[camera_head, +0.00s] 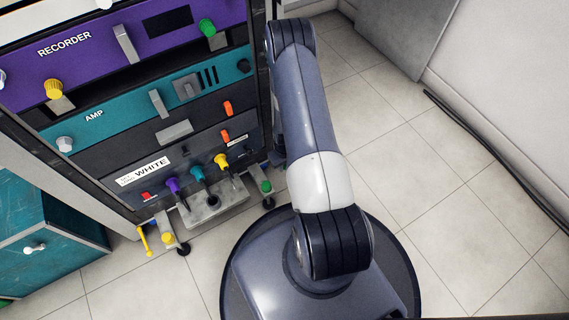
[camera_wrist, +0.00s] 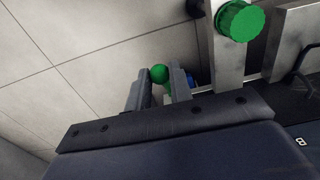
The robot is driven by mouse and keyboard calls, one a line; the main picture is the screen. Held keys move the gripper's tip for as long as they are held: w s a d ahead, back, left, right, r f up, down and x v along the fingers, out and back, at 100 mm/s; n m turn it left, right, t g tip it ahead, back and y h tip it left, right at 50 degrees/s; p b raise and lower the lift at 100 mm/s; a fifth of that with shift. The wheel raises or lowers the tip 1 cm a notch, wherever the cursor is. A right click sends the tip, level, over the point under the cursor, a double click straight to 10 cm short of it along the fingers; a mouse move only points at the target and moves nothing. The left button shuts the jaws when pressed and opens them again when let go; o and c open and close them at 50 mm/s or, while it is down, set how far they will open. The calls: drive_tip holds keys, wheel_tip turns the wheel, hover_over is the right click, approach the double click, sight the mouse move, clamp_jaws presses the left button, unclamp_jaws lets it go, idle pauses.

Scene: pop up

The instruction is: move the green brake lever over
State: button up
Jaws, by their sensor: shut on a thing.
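The green brake lever shows in the wrist view as a round green ball end (camera_wrist: 160,74); the rest of it is mostly hidden by the fingers. My gripper (camera_wrist: 159,70) is shut on this ball end, with one dark finger on either side. In the head view my arm hides both the gripper and this lever. A larger green knob (camera_wrist: 236,20) on a metal bracket is to the right of the fingers in the wrist view. A green knob (camera_head: 265,186) also shows above a black caster at the rack's lower right corner in the head view.
The rack (camera_head: 160,110) fills the upper left, with RECORDER and AMP panels and several coloured knobs. A yellow lever (camera_head: 144,240) and a yellow knob (camera_head: 167,238) are at its left caster. A teal cabinet (camera_head: 45,235) is at the left.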

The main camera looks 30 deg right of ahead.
drive_tip(key=shift+s+f+b, duration=0.35)
drive_tip(key=shift+f+b, duration=0.05)
drive_tip(key=shift+f, duration=0.2)
drive_tip(key=shift+s+f+b, duration=0.35)
drive_tip(key=shift+f+b, duration=0.05)
drive_tip(key=shift+f, duration=0.15)
drive_tip(key=shift+s+f+b, duration=0.2)
drive_tip(key=shift+f+b, duration=0.45)
drive_tip(key=shift+f, duration=0.05)
drive_tip(key=shift+s+f+b, duration=0.2)
drive_tip(key=shift+f+b, duration=0.45)
drive_tip(key=shift+f, duration=0.05)
drive_tip(key=shift+f+b, duration=1.35)
drive_tip(key=shift+f, duration=0.1)
